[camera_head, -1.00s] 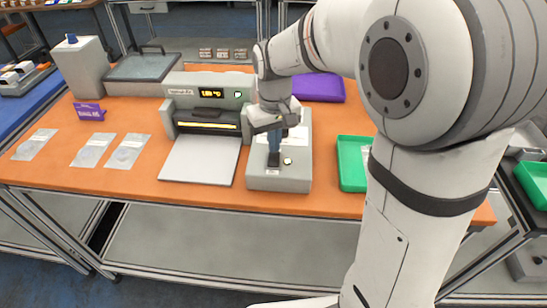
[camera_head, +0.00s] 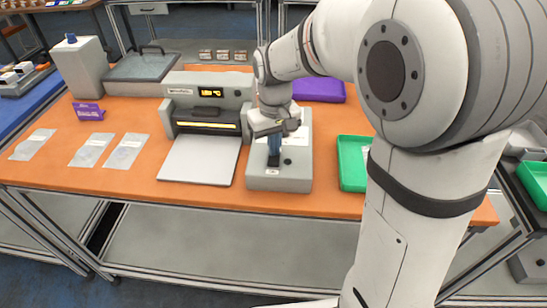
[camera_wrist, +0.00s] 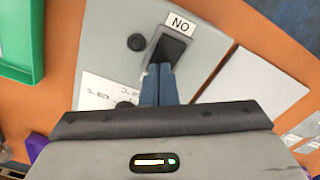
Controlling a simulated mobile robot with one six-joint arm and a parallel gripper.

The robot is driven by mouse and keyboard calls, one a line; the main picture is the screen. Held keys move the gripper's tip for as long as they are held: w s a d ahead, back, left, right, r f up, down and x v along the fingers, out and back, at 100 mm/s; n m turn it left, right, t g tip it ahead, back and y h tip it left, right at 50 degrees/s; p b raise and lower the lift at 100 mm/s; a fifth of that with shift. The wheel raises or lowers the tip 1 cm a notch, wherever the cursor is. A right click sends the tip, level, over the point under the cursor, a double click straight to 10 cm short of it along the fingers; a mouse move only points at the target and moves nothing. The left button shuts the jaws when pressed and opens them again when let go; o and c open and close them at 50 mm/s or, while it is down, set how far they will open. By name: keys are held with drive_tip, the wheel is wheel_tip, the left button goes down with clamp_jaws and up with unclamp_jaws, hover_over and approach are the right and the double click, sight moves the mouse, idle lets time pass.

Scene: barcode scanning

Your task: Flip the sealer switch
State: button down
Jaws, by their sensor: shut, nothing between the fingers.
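A grey control box (camera_head: 295,182) stands on the orange table, right of a grey machine (camera_head: 172,90) with a lit display and a glowing yellow slot. In the wrist view, the box top (camera_wrist: 105,60) carries a black rocker switch (camera_wrist: 172,47), a label reading "NO" in this view (camera_wrist: 180,22), and a dark round button or lamp (camera_wrist: 137,42). My gripper (camera_wrist: 158,74) is shut and empty. Its blue fingertips are at the switch's near end, over the box; I cannot tell whether they touch it. The fingers also show in the head view (camera_head: 274,150).
A green tray (camera_head: 352,178) stands right of the box, and a purple tray (camera_head: 320,88) behind it. A pale plate (camera_head: 200,160) lies in front of the machine. Several clear pouches (camera_head: 125,152) lie on the left. My arm covers the right side.

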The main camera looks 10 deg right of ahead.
drive_tip(key=shift+r, duration=0.1)
wheel_tip(320, 180, up, 7)
drive_tip(key=p, duration=0.5)
drive_tip(key=shift+p, duration=0.3)
idle(0.4)
drive_tip(key=s+d+m+t, duration=0.1)
drive_tip(key=s+d+m, duration=0.1)
drive_tip(key=s+d, duration=0.3)
drive_tip(key=s+d+r+m+t, duration=0.1)
drive_tip(key=s+d, duration=0.3)
drive_tip(key=s, duration=0.8)
drive_tip(key=shift+d+m+t, duration=0.35)
drive_tip(key=shift+m+t, duration=0.05)
drive_tip(key=shift+t, duration=0.1)
